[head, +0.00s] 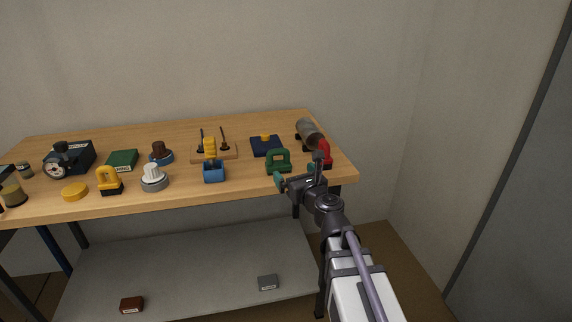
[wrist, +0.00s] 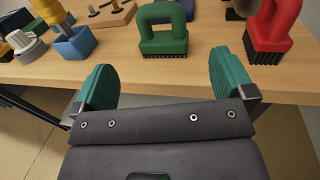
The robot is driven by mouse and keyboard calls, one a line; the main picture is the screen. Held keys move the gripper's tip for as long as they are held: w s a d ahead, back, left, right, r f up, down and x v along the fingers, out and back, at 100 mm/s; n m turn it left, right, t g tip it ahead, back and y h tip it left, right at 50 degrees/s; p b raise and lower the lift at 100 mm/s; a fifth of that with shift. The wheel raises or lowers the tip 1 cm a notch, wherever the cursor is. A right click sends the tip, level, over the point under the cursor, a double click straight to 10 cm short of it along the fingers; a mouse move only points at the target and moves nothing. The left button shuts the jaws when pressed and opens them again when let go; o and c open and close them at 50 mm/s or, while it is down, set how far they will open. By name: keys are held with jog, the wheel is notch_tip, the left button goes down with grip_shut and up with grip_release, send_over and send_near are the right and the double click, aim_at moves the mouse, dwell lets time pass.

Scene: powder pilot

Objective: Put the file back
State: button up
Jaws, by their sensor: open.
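My gripper (head: 296,175) is open and empty at the table's front edge, its two teal fingers spread in the wrist view (wrist: 165,78). Beyond the gap stands a green-handled block (head: 278,161) with a dark bristly base, apart from the fingers; it also shows in the wrist view (wrist: 162,32). No thing is plainly a file. A yellow-handled tool (head: 210,146) stands upright in a blue block (head: 214,173), a bit of grey shaft showing between them; it may be the file. The blue block shows upper left in the wrist view (wrist: 76,46).
A red-handled brush (wrist: 272,32) is right of the green one. Behind are a grey cylinder (head: 307,130), a navy block (head: 266,149) and a wooden board (head: 228,154) with pegs. Several other items crowd the table's left. The bare table front (head: 240,188) is narrow.

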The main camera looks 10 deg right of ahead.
jog(key=s+a+f+n+g+y, duration=0.2)
jog(key=s+a+f+n+g, duration=0.35)
jog(key=n, duration=0.55)
jog(key=s+a+f+n+g+y, duration=0.1)
jog(key=s+a+f+n+g, duration=0.4)
jog(key=n, duration=0.6)
jog(key=s+d+f+n+g+h, duration=0.75)
jog(key=s+n, duration=0.25)
jog(key=n, duration=0.2)
notch_tip(320, 180, up, 15)
jog(key=p, duration=1.4)
jog(key=shift+s+d+y, duration=0.15)
jog(key=shift+d+y, duration=0.1)
jog(key=shift+y, duration=0.1)
